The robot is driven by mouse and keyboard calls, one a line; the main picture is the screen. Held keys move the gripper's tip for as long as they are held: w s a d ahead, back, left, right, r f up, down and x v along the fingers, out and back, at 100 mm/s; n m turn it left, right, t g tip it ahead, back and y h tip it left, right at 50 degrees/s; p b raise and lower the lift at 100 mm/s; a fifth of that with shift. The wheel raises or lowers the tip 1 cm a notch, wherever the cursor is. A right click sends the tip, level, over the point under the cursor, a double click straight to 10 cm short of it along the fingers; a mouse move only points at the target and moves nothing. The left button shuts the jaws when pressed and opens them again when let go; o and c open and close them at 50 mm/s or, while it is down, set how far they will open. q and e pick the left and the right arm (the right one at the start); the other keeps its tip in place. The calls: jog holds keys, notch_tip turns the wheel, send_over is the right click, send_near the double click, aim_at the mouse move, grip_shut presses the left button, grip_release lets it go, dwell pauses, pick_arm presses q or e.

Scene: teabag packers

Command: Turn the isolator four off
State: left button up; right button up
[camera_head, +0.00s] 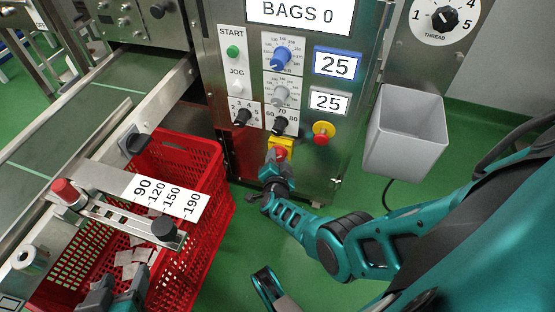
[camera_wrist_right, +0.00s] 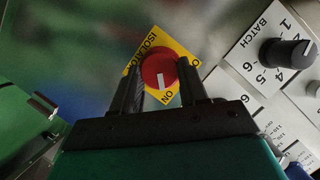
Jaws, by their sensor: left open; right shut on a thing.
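The isolator is a red round knob on a yellow plate (camera_head: 287,142), low on the front of the steel machine panel. In the right wrist view the knob (camera_wrist_right: 158,70) has a white pointer mark towards the word ON, and the plate reads ISOLATOR. No number four shows on it. My right gripper (camera_head: 274,162) is shut on the knob, one finger on each side of it; it also fills the lower right wrist view (camera_wrist_right: 165,98). My left gripper (camera_head: 117,290) is open at the bottom left, over the red crate, partly cut off by the frame.
A red-and-yellow emergency button (camera_head: 322,131) sits right of the isolator. Black dials (camera_head: 281,124) and a green start button (camera_head: 233,51) are above. A grey bin (camera_head: 406,135) stands right. A red crate (camera_head: 218,205) with white packets and a steel guide with a scale plate (camera_head: 167,203) stand left.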

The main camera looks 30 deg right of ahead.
jog(key=shift+w+r+n+g+h+p, duration=0.15)
jog(key=shift+n+g+h+p, duration=0.25)
jog(key=shift+n, duration=0.5)
jog(key=n+g, duration=0.1)
jog(key=n, duration=0.1)
jog(key=shift+a+n+g+h, duration=0.15)
jog(key=shift+n+g+h, duration=0.15)
jog(key=shift+g, duration=0.1)
jog(key=o, duration=1.1)
jog(key=shift+c, duration=0.2)
